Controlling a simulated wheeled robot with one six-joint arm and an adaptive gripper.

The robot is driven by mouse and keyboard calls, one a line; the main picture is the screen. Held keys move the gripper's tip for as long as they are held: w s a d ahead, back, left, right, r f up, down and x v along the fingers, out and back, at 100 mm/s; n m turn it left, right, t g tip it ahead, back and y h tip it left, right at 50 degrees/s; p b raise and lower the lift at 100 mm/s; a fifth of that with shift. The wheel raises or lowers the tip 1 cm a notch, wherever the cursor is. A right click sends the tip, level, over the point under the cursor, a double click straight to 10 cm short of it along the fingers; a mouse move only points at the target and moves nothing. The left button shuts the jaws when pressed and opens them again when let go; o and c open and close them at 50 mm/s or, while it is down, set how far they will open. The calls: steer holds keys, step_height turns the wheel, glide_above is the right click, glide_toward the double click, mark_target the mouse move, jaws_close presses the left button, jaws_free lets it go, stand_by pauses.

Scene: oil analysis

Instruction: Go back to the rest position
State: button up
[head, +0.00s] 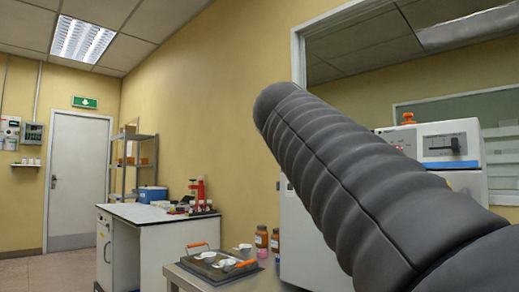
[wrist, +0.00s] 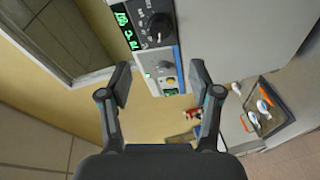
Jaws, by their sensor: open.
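My gripper (wrist: 160,78) is open and empty in the wrist view, its two dark fingers spread apart in the air. Past the fingers is a light-coloured instrument with a black knob (wrist: 158,27) and green display digits. My gripper does not show in the head view. There, my dark grey ribbed arm rises from the lower right toward the upper middle and hides part of the white instrument (head: 454,150) behind it.
A dark tray (head: 196,265) with white cups and orange handles lies on a metal table; it also shows in the wrist view (wrist: 291,103). Brown bottles (head: 262,238) stand beside it. A white bench (head: 139,212) stands further back. Floor shows near the door (head: 77,177).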

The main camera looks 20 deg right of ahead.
stand_by(0.3)
steer(key=w+a+f+m+g+y, duration=0.15)
steer(key=a+f+y, duration=0.25)
steer(key=f, duration=0.9)
steer(key=w+a+f+m+y, duration=0.15)
steer(key=a+f+y, duration=0.25)
steer(key=f, duration=1)
steer(key=s+a+f+y, duration=0.2)
steer(key=s+a+f, duration=0.2)
steer(key=f, duration=0.4)
steer(key=s+a+f+m+g+y, duration=0.1)
steer(key=s+a+f, duration=0.3)
steer(key=s+f, duration=0.3)
steer(key=s+a+f+g+y, duration=0.1)
steer(key=s+a+f+y, duration=0.1)
steer(key=s+a+f, duration=0.3)
step_height(320, 180, down, 5)
steer(key=shift+s+r+y, duration=0.2)
steer(key=shift+s+y, duration=0.1)
steer(key=shift+s, duration=0.25)
steer(key=shift+g, duration=0.25)
